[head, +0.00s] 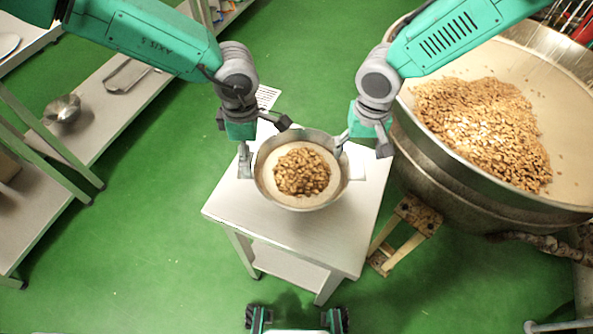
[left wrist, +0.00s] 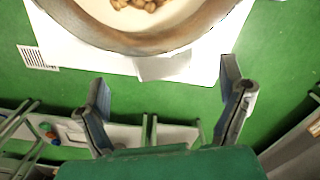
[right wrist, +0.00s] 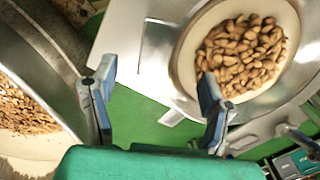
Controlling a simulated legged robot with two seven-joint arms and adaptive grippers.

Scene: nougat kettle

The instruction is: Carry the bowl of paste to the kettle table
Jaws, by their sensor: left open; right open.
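The metal bowl (head: 263,188) holds pale paste topped with brown nuts and sits upright on a small white table (head: 300,235). My left gripper (head: 258,160) is open at the bowl's left side. In the left wrist view its fingers (left wrist: 170,100) are apart with a tab of the bowl (left wrist: 150,45) beyond them. My right gripper (head: 362,148) is open at the bowl's right side. In the right wrist view its fingers (right wrist: 158,95) are apart, and the right one overlaps the bowl's edge (right wrist: 185,75). Whether either finger touches the bowl cannot be told.
A large kettle (head: 440,170) with nuts on pale paste stands close to the table's right. A wooden stool (head: 410,225) is below it. Shelves (head: 95,125) with a small metal bowl (head: 63,108) stand at the left. Green floor is free between shelves and table.

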